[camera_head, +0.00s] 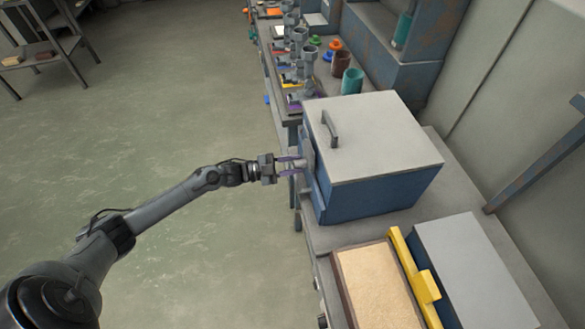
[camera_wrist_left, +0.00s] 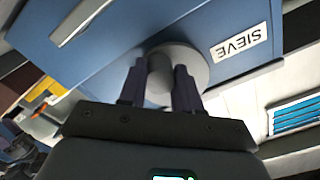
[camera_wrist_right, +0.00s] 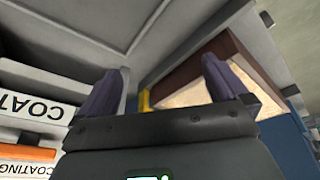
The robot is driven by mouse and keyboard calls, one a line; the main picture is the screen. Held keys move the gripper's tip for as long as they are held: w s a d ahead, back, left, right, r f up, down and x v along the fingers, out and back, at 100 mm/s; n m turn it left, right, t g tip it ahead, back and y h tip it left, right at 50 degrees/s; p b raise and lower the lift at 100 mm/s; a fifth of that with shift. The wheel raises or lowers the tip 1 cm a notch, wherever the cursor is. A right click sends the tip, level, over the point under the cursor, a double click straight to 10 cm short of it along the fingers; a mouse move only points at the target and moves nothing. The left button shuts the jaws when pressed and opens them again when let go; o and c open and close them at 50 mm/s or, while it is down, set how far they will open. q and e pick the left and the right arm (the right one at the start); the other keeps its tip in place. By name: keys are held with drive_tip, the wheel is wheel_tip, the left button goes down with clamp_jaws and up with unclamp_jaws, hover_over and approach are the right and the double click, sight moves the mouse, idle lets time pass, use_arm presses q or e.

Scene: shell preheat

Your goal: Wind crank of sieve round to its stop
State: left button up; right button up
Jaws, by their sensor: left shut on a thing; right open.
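The sieve (camera_head: 385,135) is a blue box with a grey lid and a handle on top, standing on the bench. Its SIEVE label (camera_wrist_left: 240,42) shows in the left wrist view. The crank is a round grey disc (camera_wrist_left: 198,65) with a knob (camera_wrist_left: 160,75) on the sieve's front. My left gripper (camera_head: 296,166) is shut on the knob, one finger on each side, as the left wrist view (camera_wrist_left: 160,85) shows. In the right wrist view my right gripper (camera_wrist_right: 160,85) is open with nothing between its fingers. It is outside the head view.
A sand-filled tray (camera_head: 372,285) with a yellow bar (camera_head: 415,270) lies nearer on the bench. Cups and fittings (camera_head: 341,63) crowd the bench's far end. Labels reading COATING (camera_wrist_right: 38,107) show near my right gripper. Open floor (camera_head: 180,110) lies left of the bench.

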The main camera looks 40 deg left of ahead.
use_arm(q)
drive_tip(key=shift+a+f+m, duration=0.15)
drive_tip(key=shift+f+m, duration=0.05)
drive_tip(key=shift+m, duration=0.2)
use_arm(e)
drive_tip(key=shift+f, duration=0.25)
use_arm(q)
drive_tip(key=o, duration=0.8)
drive_tip(key=shift+o, duration=1.3)
drive_tip(key=shift+w+r, duration=0.1)
drive_tip(key=shift+w, duration=0.05)
use_arm(e)
drive_tip(key=shift+w, duration=0.1)
use_arm(q)
drive_tip(key=p+v, duration=0.1)
drive_tip(key=v, duration=0.9)
drive_tip(key=shift+s+a, duration=0.25)
drive_tip(key=shift+s, duration=0.1)
use_arm(e)
drive_tip(key=shift+r, duration=0.7)
